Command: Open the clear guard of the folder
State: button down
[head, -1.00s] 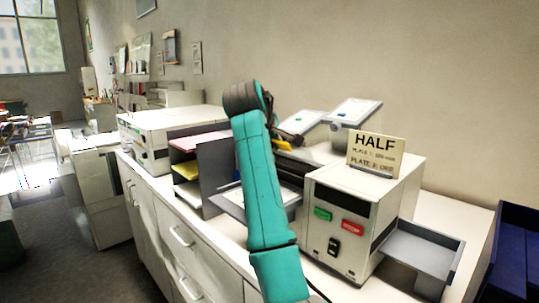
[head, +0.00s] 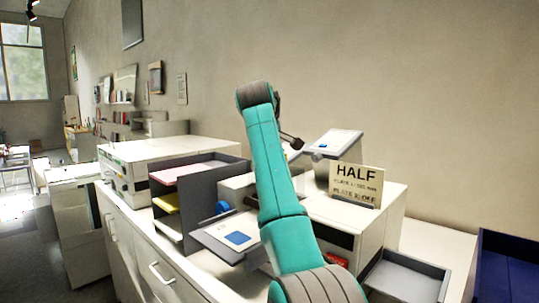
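The folder (head: 390,203) is a boxy off-white machine on the counter, with a HALF sign (head: 356,184) on top. Its red stop button (head: 337,259) shows partly beside my teal arm. A grey tray (head: 215,241) with a sheet bearing a blue square sticks out at its left, near a blue knob (head: 222,208). Tilted plates (head: 335,142) rise at the back. I cannot make out the clear guard; my arm covers the folder's middle. My gripper (head: 292,141) shows only as a small dark part behind the arm, above the folder. Its fingers cannot be judged.
A grey paper rack (head: 168,228) with pink and yellow sheets stands left of the folder. A white machine (head: 125,170) is farther left. A grey output tray (head: 408,277) sits at the folder's right, near a dark blue bin (head: 508,265). The floor at left is clear.

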jog(key=shift+w+d+f, duration=0.15)
jog(key=shift+d+f, duration=0.05)
jog(key=shift+f, duration=0.3)
jog(key=c, duration=1.2)
grip_release()
jog(key=shift+f, duration=0.1)
jog(key=shift+c, duration=0.2)
jog(key=shift+w, duration=0.1)
jog(key=shift+r, duration=0.2)
jog(key=shift+s+r, duration=0.2)
jog(key=shift+s, duration=0.05)
jog(key=v, duration=1.1)
jog(key=shift+s, duration=0.15)
jog(key=shift+a+r, duration=0.1)
jog(key=shift+a, duration=0.1)
